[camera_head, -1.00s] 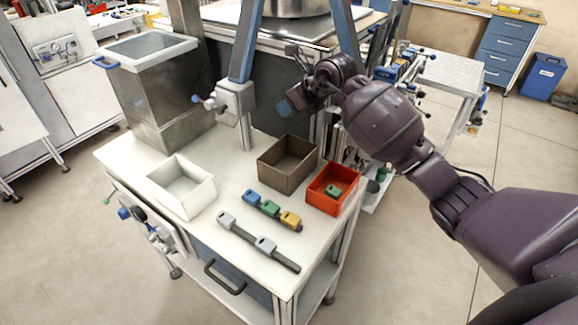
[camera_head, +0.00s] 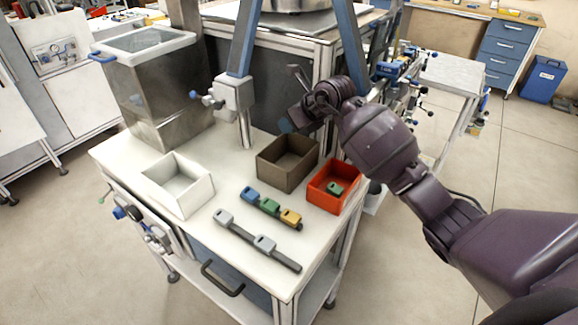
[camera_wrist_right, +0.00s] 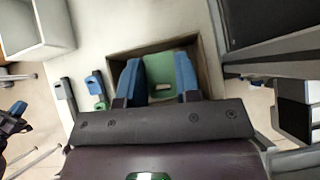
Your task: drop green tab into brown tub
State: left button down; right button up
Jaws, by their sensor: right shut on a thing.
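There the brown tub (camera_wrist_right: 207,66) shows behind and below the tab, which appears over the tub's opening. The head view does not show the held tab clearly. A purple part with a blue tip, seemingly my left gripper (camera_wrist_right: 14,116), shows at the wrist view's left edge; its jaws are unclear.
A red tub (camera_head: 322,197) with a green tab (camera_head: 335,188) in it stands right of the brown tub. A white tub (camera_head: 180,200) stands left. Blue, green and yellow tabs (camera_head: 270,206) and a grey rail (camera_head: 258,242) lie in front. A metal post (camera_head: 243,125) stands behind.

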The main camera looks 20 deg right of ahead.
jog(key=o, duration=1)
jog(key=shift+c, duration=0.2)
jog(key=shift+r, duration=0.15)
jog(key=v, duration=1)
jog(key=shift+s+d+r, duration=0.15)
jog(key=shift+s, duration=0.1)
